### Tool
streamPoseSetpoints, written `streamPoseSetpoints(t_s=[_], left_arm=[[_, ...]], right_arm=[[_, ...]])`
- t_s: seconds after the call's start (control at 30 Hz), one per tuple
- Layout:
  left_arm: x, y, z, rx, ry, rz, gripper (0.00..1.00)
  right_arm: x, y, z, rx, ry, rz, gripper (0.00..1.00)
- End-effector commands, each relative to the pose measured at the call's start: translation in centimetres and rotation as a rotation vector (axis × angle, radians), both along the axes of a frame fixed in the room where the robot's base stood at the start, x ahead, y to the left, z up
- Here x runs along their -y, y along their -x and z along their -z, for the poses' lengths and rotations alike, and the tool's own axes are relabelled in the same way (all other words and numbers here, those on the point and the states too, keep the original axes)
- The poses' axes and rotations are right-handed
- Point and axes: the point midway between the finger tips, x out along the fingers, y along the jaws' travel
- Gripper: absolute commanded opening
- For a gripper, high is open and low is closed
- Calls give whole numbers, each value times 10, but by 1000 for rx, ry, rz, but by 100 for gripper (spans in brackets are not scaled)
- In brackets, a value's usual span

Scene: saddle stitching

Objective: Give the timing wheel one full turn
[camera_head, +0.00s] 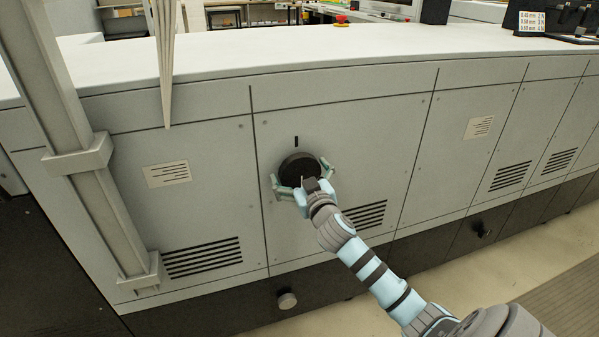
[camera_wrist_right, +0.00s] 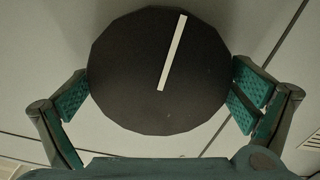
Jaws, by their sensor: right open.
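The timing wheel (camera_head: 299,164) is a dark round knob on the grey front panel of the machine, below a short black mark (camera_head: 296,141). It fills the middle of the right wrist view (camera_wrist_right: 140,75). A white line (camera_wrist_right: 172,52) on its face runs from near the centre to the upper right rim. My right gripper (camera_head: 304,179) is open, with one finger on each side of the wheel. In the right wrist view, the left finger pad stands close to the rim and the right pad is at or very near it; contact is unclear. My left gripper is out of view.
The machine's panel (camera_head: 380,140) is flat around the wheel, with vents (camera_head: 365,215) to the lower right. A grey post (camera_head: 70,120) stands at the left. A small round knob (camera_head: 287,300) sits low on the dark base.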

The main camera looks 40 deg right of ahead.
Motion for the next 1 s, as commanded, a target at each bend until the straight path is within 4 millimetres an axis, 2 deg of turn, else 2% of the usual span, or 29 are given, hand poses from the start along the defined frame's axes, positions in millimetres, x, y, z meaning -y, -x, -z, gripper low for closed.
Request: streamPoseSetpoints(t_s=[0.17,0.5,0.6,0.93,1.0], left_arm=[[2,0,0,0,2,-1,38],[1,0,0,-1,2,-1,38],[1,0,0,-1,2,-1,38],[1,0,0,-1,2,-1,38],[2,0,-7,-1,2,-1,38]], right_arm=[[-4,11,0,-1,4,0,100],[-33,93,0,-2,1,-3,100],[-38,108,1,-3,0,-1,100],[-40,114,-1,0,-1,0,100],[-40,114,-6,-4,-2,0,100]])
